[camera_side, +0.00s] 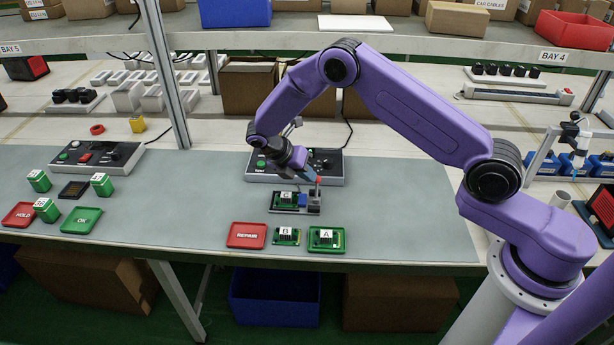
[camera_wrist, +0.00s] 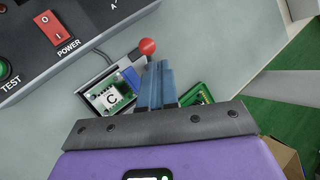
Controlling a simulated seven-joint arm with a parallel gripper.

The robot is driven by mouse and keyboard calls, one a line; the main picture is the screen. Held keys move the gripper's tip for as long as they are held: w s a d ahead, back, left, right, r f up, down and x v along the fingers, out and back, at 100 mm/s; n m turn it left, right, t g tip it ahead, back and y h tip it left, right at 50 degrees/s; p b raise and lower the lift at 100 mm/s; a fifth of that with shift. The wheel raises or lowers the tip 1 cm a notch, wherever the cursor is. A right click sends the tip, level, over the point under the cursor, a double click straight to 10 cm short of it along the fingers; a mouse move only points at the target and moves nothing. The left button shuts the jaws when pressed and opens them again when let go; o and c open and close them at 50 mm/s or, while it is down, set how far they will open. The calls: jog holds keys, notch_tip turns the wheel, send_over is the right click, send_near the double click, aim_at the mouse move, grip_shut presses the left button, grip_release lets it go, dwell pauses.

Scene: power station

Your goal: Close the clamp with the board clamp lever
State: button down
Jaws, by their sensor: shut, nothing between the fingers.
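Board C (camera_side: 287,198) lies in the dark clamp fixture (camera_side: 313,211) on the grey mat; the board also shows in the wrist view (camera_wrist: 110,97). The board clamp lever has a red knob (camera_side: 319,181) and appears to stand upright at the fixture's right end. The knob also shows in the wrist view (camera_wrist: 148,46), just beyond my fingertips. My gripper (camera_side: 312,177) is shut and empty, its blue fingers pointing down at the lever, close beside the knob. I cannot tell whether they touch it. In the wrist view the fingers hide part of the fixture.
A test console (camera_side: 327,168) with a red power switch (camera_wrist: 57,34) stands behind the fixture. In front lie a red rework tray (camera_side: 247,235), board B (camera_side: 287,236) and board A (camera_side: 326,238) on a green tray. The mat to the right is clear.

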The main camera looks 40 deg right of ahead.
jog(key=w+v, duration=0.1)
jog(key=v, duration=1.2)
jog(key=shift+d+r, duration=0.15)
jog(key=shift+r, duration=0.2)
